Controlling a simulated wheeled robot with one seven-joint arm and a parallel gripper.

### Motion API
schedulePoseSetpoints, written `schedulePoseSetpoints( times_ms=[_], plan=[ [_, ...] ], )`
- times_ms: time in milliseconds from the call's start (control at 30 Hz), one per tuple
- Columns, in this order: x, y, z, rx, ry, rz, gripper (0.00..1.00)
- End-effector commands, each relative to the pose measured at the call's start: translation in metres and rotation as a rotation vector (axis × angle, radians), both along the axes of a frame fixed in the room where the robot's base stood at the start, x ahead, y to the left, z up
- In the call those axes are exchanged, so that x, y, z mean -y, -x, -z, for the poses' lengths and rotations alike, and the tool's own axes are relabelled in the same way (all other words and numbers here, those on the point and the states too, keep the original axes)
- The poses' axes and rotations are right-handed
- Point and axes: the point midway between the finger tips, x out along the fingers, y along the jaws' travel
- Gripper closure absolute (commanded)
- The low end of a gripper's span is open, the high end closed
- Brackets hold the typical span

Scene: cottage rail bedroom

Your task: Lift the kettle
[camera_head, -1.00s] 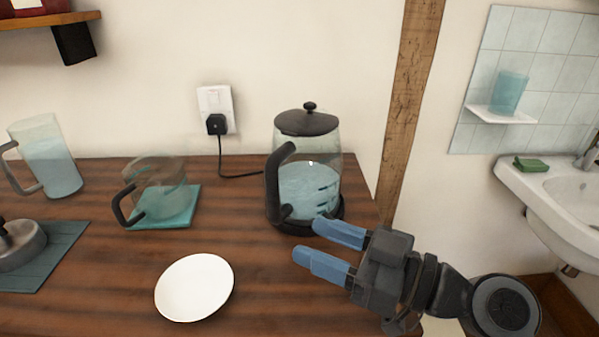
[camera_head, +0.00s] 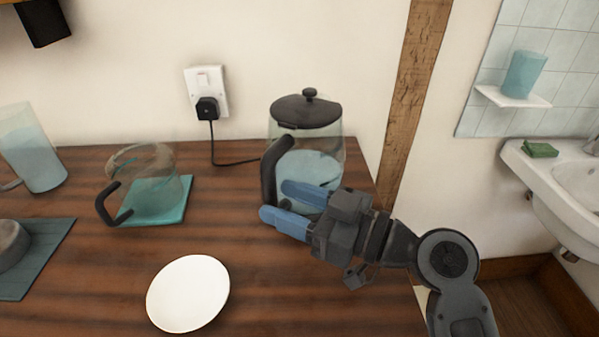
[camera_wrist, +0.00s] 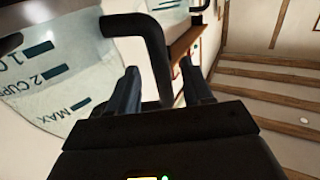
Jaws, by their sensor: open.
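The kettle (camera_head: 317,160) is a glass jug with a black lid and bluish water, standing upright at the back right of the wooden counter. Its black handle (camera_head: 270,172) is on its left side. My gripper (camera_head: 277,202) is open in front of the kettle's lower part, with its blue fingertips by the lower end of the handle. In the wrist view, the kettle's marked glass (camera_wrist: 45,85) fills the left, and the black handle (camera_wrist: 156,50) runs down between the two fingers of my gripper (camera_wrist: 160,72). The kettle's base is mostly hidden behind my gripper.
A glass pot (camera_head: 150,170) stands on a teal mat (camera_head: 168,213) left of the kettle. A white plate (camera_head: 188,293) lies in front. A glass jug (camera_head: 35,150) is at far left. A cord runs from the wall socket (camera_head: 207,88) behind the kettle. A sink (camera_head: 555,190) is right.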

Motion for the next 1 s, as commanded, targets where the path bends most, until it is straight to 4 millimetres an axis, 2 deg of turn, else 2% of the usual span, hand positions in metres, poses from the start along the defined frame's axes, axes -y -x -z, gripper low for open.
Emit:
schedulePoseSetpoints(
  times_ms=[33,200,500,1000],
  plan=[
    [-0.008,-0.004,-0.004,-0.001,0.0,-0.004,0.5],
    [-0.024,-0.014,-0.002,-0.001,0.0,-0.002,0.5],
    [-0.027,-0.017,0.0,-0.001,0.001,0.0,0.5],
    [-0.027,-0.017,-0.001,-0.001,0.001,0.0,0.98]
  ],
)
